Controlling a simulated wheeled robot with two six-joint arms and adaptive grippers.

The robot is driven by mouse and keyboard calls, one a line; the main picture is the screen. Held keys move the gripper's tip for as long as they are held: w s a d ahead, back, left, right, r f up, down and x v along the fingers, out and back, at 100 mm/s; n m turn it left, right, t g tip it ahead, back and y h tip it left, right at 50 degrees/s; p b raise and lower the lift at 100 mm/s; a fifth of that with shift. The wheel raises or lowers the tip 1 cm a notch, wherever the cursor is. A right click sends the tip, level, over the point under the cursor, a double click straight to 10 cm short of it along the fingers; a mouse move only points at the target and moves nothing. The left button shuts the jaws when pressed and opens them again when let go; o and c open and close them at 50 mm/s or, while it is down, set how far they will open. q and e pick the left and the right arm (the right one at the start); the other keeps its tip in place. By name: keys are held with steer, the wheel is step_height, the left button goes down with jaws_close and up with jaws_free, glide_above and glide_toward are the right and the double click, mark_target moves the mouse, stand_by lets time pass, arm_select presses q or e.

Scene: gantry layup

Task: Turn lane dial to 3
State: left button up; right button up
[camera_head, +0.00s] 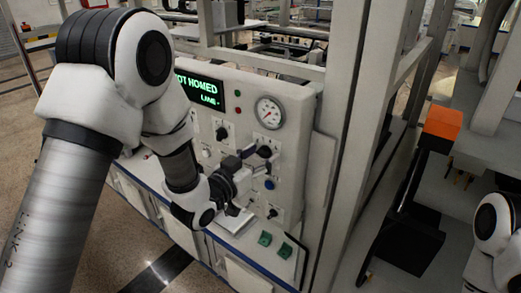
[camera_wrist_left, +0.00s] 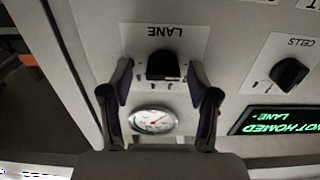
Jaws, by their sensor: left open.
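The lane dial (camera_wrist_left: 163,66) is a black knob on a white plate marked LANE, upside down in the left wrist view. My left gripper (camera_wrist_left: 161,78) is open, with one dark finger on each side of the dial. Gaps show between the fingers and the knob. In the head view my left gripper (camera_head: 254,160) is at the panel, just below the round gauge, and partly covers the dial's plate. The dial's pointer position and its small marks are too dark and small to read. My right gripper is not in view.
The panel display (camera_head: 200,91) reads NOT HOMED, LANE -. The gauge (camera_head: 269,112) and the CELLS dial (camera_wrist_left: 289,74) are close by. Green buttons (camera_head: 265,238) sit on the ledge below. A frame post (camera_head: 345,130) stands right of the panel.

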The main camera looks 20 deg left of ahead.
arm_select(q)
steer(key=shift+w+a+f, duration=0.1)
steer(key=shift+a, duration=0.2)
steer(key=shift+d, duration=0.1)
jaws_close()
steer(key=shift+f+m+b, duration=0.1)
steer(key=shift+m+b, duration=0.7)
steer(key=shift+b, duration=0.4)
steer(key=shift+m+b, duration=6.3)
steer(key=shift+b, duration=0.95)
steer(key=shift+r, duration=0.2)
jaws_free()
steer(key=shift+d, duration=0.1)
